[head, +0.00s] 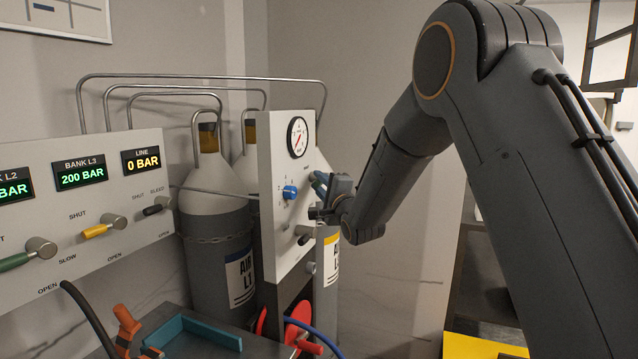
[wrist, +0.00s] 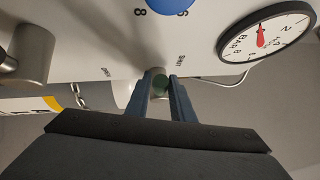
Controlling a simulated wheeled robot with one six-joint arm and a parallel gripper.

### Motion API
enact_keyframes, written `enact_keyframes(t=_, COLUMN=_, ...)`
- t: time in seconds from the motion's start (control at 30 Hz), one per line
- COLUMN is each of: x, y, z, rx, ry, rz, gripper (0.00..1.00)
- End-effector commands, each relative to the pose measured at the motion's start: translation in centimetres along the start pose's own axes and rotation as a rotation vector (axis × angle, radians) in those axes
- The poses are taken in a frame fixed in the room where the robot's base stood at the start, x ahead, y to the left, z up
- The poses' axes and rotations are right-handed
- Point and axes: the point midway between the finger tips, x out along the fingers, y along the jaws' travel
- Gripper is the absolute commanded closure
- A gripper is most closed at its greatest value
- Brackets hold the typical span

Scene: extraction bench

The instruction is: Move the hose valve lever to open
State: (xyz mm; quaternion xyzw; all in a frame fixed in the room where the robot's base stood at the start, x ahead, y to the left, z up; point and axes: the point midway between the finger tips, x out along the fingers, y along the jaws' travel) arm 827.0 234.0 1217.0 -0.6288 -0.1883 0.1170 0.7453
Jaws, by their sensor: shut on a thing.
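The hose valve lever (wrist: 160,86) shows as a short green grip between my fingertips in the wrist view. Its name label cannot be read. My gripper (wrist: 161,92) is shut on this grip, and the fingers hide most of it. Small words, OPEN on the left and SHUT on the right, stand on the white panel (wrist: 85,60) either side of the lever in this view. In the head view, my gripper (head: 321,188) is at the right edge of the panel (head: 272,215), and the lever is mostly hidden there.
A round gauge (head: 297,137) and a blue knob (head: 290,192) sit close by on the panel, with a black-handled lever (head: 304,237) below. Left, a console (head: 75,235) has green, yellow and black levers; its line display (head: 141,161) reads 0 BAR. Gas cylinders (head: 215,245) stand behind.

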Motion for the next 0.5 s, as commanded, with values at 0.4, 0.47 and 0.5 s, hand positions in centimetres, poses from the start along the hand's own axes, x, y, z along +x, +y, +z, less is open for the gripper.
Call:
enact_keyframes(t=0.4, x=0.18, y=0.03, z=-0.18, rx=-0.053, ry=-0.015, rz=-0.067, gripper=1.0)
enact_keyframes(t=0.47, x=0.19, y=0.19, z=-0.23, rx=-0.073, ry=-0.02, rz=-0.086, gripper=1.0)
enact_keyframes(t=0.5, x=0.19, y=0.26, z=-0.25, rx=-0.087, ry=-0.025, rz=-0.102, gripper=1.0)
